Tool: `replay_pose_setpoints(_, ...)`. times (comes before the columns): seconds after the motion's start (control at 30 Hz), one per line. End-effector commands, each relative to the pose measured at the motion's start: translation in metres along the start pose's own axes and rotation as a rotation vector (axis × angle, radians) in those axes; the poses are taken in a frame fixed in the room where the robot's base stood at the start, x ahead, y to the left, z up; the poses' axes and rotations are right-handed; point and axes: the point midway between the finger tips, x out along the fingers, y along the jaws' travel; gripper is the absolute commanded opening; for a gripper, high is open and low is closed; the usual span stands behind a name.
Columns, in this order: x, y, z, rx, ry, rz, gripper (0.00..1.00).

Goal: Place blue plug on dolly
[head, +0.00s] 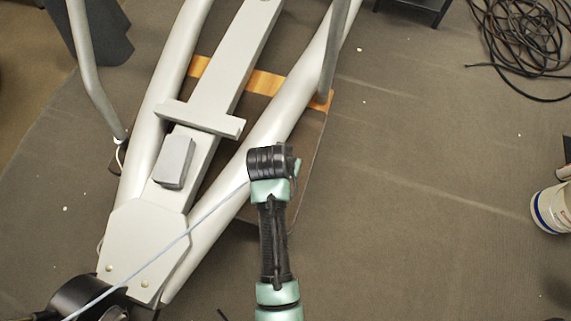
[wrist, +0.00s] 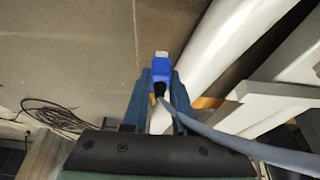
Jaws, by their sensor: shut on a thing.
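The blue plug (wrist: 161,69) has a pale metal tip and sits between the fingers of my gripper (wrist: 160,84), which is shut on it. Its pale blue cable (wrist: 225,138) runs off to the right in the wrist view. In the head view the cable (head: 190,230) stretches from the lower left up to my wrist. My arm hides the plug and fingers there. What looks like the dolly, a low brown board with orange wooden strips (head: 262,83), lies under the grey elliptical frame. My wrist is over or near its right side; the height gap is unclear.
The elliptical's grey tubes (head: 285,115) and centre beam (head: 205,100) rise beside my arm on the left. A coiled black cable (head: 520,45) lies at the upper right. A white bucket (head: 553,208) stands at the right edge. The carpet between is mostly clear.

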Motion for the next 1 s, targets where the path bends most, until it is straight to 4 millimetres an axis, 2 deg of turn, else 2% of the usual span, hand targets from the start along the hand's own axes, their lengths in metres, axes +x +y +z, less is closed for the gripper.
replay_pose_setpoints(0.17,0.016,0.000,0.006,0.004,0.001,0.001,0.00)
replay_pose_setpoints(0.43,0.059,0.000,0.025,0.003,0.000,0.001,0.00)
replay_pose_setpoints(0.67,0.075,0.000,0.031,0.003,0.001,0.001,0.00)
replay_pose_setpoints(0.83,0.097,0.000,0.040,0.003,0.001,0.001,0.00)
replay_pose_setpoints(1.0,0.099,0.000,0.041,0.003,0.002,0.000,0.00)
